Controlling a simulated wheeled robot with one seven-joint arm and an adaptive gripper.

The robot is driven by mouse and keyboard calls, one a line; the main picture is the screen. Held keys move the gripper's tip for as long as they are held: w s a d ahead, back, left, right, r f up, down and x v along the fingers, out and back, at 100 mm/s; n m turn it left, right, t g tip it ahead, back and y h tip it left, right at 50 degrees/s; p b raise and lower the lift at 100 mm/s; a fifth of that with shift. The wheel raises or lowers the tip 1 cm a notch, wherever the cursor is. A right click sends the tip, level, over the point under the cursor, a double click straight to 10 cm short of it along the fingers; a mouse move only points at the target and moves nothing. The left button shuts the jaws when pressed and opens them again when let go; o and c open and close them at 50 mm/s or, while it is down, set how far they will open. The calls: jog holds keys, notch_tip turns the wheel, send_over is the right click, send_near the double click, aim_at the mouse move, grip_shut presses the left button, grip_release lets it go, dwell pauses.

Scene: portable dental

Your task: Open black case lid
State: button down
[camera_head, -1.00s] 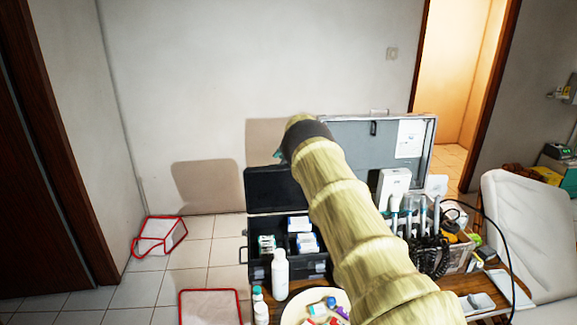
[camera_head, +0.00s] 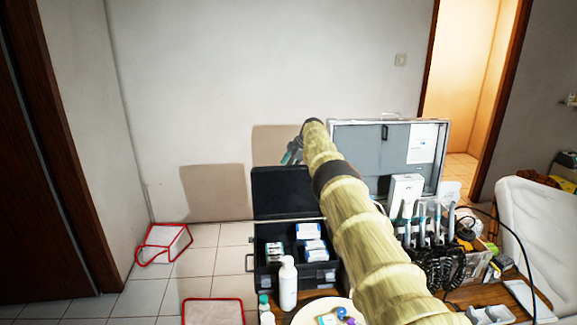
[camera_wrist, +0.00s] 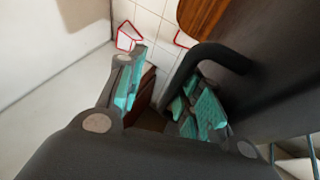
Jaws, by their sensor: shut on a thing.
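The black case (camera_head: 300,283) stands on the wooden table with its lid (camera_head: 280,190) raised, about upright, at the back. White and blue packs lie inside the case. My gripper (camera_head: 292,152) is just above the lid's top edge, partly hidden by my arm. In the wrist view, the teal-padded fingers of my gripper (camera_wrist: 160,100) are on either side of a black curved handle (camera_wrist: 222,56) on a dark panel that looks like the lid (camera_wrist: 275,75). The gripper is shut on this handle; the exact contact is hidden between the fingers.
A grey case with a raised lid (camera_head: 362,150) stands close to the right. A white bottle (camera_head: 288,286) and a plate (camera_head: 308,313) are in front. Dental handpieces (camera_head: 425,225) stand at right. Red-edged boxes (camera_head: 163,243) lie on the floor at left.

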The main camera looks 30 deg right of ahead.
jog(key=shift+s+d+f, duration=0.15)
jog(key=shift+d+f, duration=0.1)
jog(key=shift+f, duration=0.15)
jog(key=c, duration=1.8)
grip_release()
jog(key=shift+f, duration=0.15)
jog(key=shift+r, duration=0.3)
